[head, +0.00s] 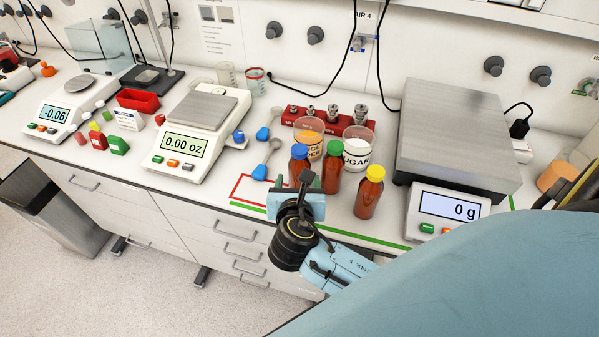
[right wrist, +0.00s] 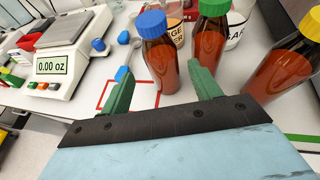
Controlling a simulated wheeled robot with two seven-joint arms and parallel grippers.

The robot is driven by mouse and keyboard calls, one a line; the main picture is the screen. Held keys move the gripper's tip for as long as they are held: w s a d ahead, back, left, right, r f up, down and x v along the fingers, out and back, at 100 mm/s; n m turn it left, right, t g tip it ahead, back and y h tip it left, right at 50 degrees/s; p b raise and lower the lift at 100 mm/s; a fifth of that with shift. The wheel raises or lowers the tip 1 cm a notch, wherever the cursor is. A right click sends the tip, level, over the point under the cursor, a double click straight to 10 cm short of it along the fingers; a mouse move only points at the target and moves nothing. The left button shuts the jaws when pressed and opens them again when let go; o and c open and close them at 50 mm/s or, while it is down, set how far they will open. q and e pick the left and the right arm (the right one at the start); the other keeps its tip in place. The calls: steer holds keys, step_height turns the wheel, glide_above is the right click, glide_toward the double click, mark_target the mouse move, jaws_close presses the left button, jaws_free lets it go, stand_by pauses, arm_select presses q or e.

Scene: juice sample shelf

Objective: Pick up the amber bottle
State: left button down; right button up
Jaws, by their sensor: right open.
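Three amber bottles with white-free brown glass stand in a group on the bench. One has a blue cap (head: 299,172), one a green cap (head: 332,172) and one a yellow cap (head: 369,192). In the right wrist view the blue-capped bottle (right wrist: 161,62) is ahead between the fingers, the green-capped bottle (right wrist: 208,48) is just beyond the right finger, and the yellow-capped bottle (right wrist: 282,68) is at far right. My right gripper (head: 298,181) is open and empty, in front of the blue-capped bottle; its green fingers also show in the right wrist view (right wrist: 161,84). My left gripper is out of view.
An orange powder jar (head: 309,137) and a sugar jar (head: 357,150) stand close behind the bottles. A large scale (head: 455,135) is to the right, a smaller scale (head: 190,125) to the left. Blue scoops (head: 262,170) lie left of the bottles. The bench front edge is near.

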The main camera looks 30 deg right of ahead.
steer(key=x, duration=1)
steer(key=shift+f, duration=0.15)
steer(key=shift+s, duration=0.1)
steer(key=c, duration=0.9)
